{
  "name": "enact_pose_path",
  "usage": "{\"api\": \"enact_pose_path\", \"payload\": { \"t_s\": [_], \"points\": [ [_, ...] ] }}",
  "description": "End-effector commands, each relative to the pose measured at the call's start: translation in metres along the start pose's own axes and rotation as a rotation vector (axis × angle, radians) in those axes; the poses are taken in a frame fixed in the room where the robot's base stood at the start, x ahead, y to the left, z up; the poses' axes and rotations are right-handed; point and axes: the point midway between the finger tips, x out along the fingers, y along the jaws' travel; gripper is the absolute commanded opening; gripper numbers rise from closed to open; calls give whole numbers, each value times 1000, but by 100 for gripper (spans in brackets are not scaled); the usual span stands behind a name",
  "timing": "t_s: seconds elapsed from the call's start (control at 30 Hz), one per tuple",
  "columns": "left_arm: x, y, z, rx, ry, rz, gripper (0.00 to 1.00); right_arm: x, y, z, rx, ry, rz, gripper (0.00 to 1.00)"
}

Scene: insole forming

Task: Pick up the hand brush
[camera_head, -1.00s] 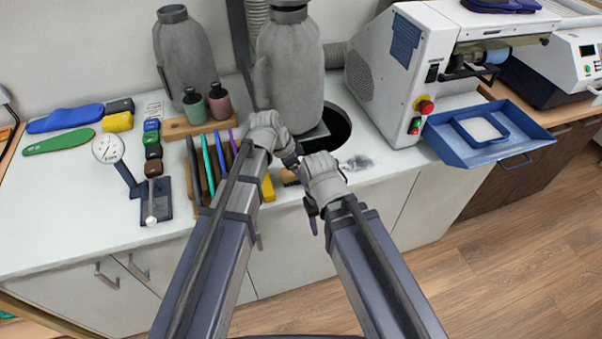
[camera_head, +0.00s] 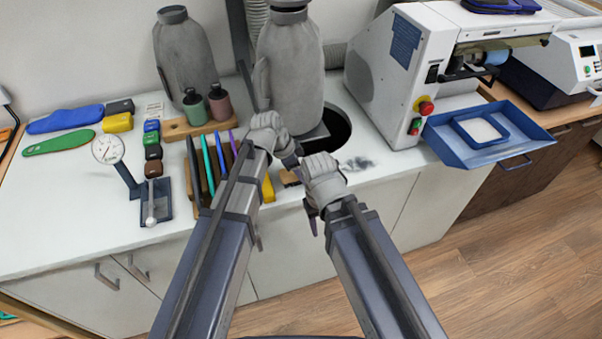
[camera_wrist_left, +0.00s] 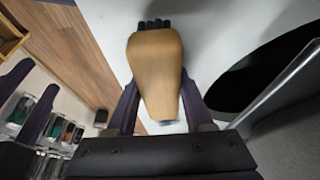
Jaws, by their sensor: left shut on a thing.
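The hand brush has a tan wooden handle (camera_wrist_left: 155,75) and dark bristles at its far end in the left wrist view. In the head view only a small brown part of the brush (camera_head: 290,178) shows beside the gripper, by the counter's front edge. My left gripper (camera_wrist_left: 158,112) is shut on the handle, one finger on each side; in the head view it (camera_head: 291,162) is partly hidden by its own wrist. My right gripper (camera_head: 312,217) hangs in front of the counter edge, close to the brush; its finger gap is hard to make out.
A rack of coloured tools (camera_head: 205,170) stands left of my left wrist. A grey machine with a blue tray (camera_head: 470,150) is at the right.

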Motion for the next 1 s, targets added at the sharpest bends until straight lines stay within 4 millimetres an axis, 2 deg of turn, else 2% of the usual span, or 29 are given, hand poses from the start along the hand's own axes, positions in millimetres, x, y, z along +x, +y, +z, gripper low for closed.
{"api": "enact_pose_path", "payload": {
  "t_s": [0.27,0.8,1.0],
  "points": [
    [-14,0,-6,0,0,0,0,-15,1,1,0,0,0,50],
    [-87,0,-36,0,0,0,0,-94,9,6,0,0,0,50],
    [-98,0,-41,0,0,0,0,-106,10,6,-1,0,0,50]
  ]
}}
